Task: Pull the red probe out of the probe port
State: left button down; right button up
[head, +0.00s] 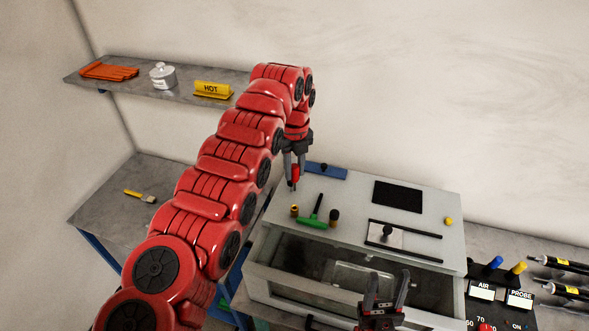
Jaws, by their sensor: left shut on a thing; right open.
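My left gripper (294,172) is shut on the red probe (296,174) over the back left part of the grey box's top. The probe is upright, and its thin lower end points down toward a small brass fitting (295,209), perhaps the probe port. I cannot tell whether the tip is in or clear of it. The gripper's fingers hide part of the probe. My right gripper (384,287) is open and empty in front of the grey box (343,216).
A control panel (500,300) with AIR and PROBE labels stands right. A shelf (135,88) holds orange gloves, a pot and a HOT sign. A brush (140,196) lies left.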

pick_arm(q)
jog(key=shift+r+p, duration=0.8)
jog(key=shift+r, duration=0.7)
